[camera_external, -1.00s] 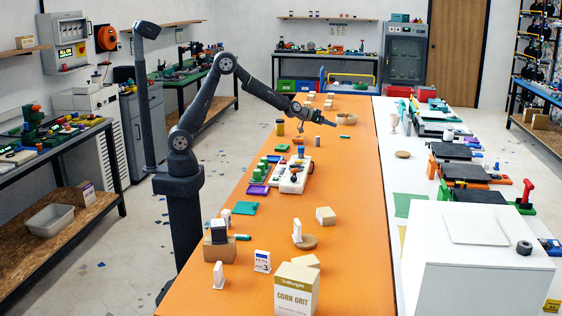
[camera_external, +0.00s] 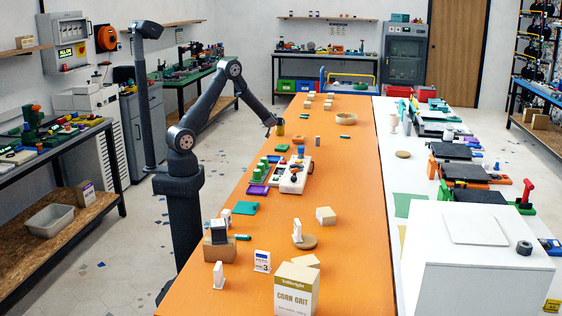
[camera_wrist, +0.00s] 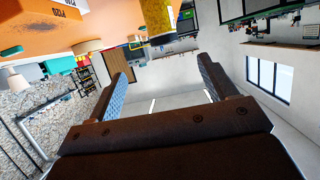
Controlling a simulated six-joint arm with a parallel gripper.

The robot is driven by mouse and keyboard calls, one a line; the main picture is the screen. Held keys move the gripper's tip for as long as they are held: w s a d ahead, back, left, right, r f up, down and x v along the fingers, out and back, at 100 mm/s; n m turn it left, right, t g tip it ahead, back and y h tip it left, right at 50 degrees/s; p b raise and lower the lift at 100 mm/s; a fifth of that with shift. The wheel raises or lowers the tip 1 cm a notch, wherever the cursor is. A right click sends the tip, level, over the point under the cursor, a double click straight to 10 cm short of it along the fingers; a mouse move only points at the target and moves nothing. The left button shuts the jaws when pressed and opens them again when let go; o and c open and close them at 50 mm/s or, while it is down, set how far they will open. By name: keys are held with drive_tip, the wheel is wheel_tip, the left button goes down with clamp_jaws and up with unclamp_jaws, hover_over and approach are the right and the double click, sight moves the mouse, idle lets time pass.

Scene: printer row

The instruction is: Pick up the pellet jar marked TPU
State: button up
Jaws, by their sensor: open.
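A yellow jar with a dark top (camera_external: 280,129) stands on the orange table near its left edge; no marking on it can be read. A yellow, grainy-looking cylinder (camera_wrist: 172,42), seemingly this jar, shows at the top of the wrist view, beyond the finger tips and cut by the frame edge. My gripper (camera_external: 272,122) is beside the jar on its left, low over the table edge. In the wrist view my gripper (camera_wrist: 162,68) has its two fingers wide apart, with nothing between them. I cannot tell whether a finger touches the jar.
A small grey cylinder (camera_external: 317,141) stands right of the jar, and a round tan dish (camera_external: 346,118) lies farther right. A green block (camera_external: 282,147) and a white tray of small parts (camera_external: 294,177) are nearer the camera. The table between jar and dish is mostly clear.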

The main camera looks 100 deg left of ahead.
drive_tip(key=x, duration=0.6)
drive_tip(key=f+x, duration=0.1)
drive_tip(key=x, duration=0.5)
drive_tip(key=shift+f, duration=0.2)
drive_tip(key=shift+s+x, duration=0.2)
drive_tip(key=shift+x, duration=2.5)
drive_tip(key=c, duration=1.2)
drive_tip(key=shift+r, duration=0.15)
